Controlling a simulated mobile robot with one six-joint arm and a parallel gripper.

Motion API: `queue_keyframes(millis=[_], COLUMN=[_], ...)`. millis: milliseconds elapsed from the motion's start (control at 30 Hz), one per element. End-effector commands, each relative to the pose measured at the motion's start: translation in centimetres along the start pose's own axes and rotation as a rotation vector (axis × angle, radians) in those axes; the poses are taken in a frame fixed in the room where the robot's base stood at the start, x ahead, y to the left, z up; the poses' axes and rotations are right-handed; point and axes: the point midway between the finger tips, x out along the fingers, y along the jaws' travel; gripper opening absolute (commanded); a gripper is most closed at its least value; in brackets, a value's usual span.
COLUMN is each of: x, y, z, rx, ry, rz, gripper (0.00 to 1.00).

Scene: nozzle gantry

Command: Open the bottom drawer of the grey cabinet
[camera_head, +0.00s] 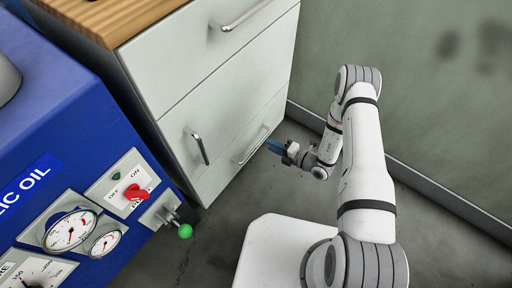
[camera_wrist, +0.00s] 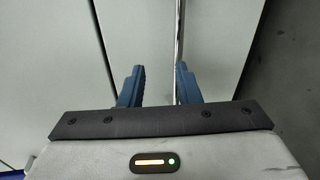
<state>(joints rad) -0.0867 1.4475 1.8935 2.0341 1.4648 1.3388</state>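The grey cabinet (camera_head: 215,100) has a wooden top and stands left of my arm. The bottom drawer (camera_head: 262,125) is at its lower front and looks closed. Its silver bar handle (camera_head: 250,147) sits low on the front. My gripper (camera_head: 273,145), with blue fingers, is close to the right end of this handle. In the wrist view my gripper (camera_wrist: 157,85) has its fingers apart. The handle (camera_wrist: 179,45) runs down the picture near the inner side of the right finger. I cannot tell whether they touch.
A blue oil machine (camera_head: 70,130) with gauges (camera_head: 70,230), a red switch (camera_head: 134,193) and a green-knobbed lever (camera_head: 184,231) stands at left. Other cabinet handles (camera_head: 198,146) stick out. A wall (camera_head: 410,80) rises at right. Some grey floor (camera_head: 225,215) is clear in front of the cabinet.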

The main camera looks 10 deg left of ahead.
Motion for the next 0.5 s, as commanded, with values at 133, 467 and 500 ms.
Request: queue_keyframes(millis=[133, 467, 500], x=[0.3, 5.1, 5.7], y=[-2.5, -2.8, -2.7], z=[-0.3, -0.1, -0.1], rx=[0.054, 0.055, 0.055], ry=[-0.036, -0.037, -0.038], rz=[-0.01, -0.01, -0.009], gripper=[0.3, 0.3, 0.3])
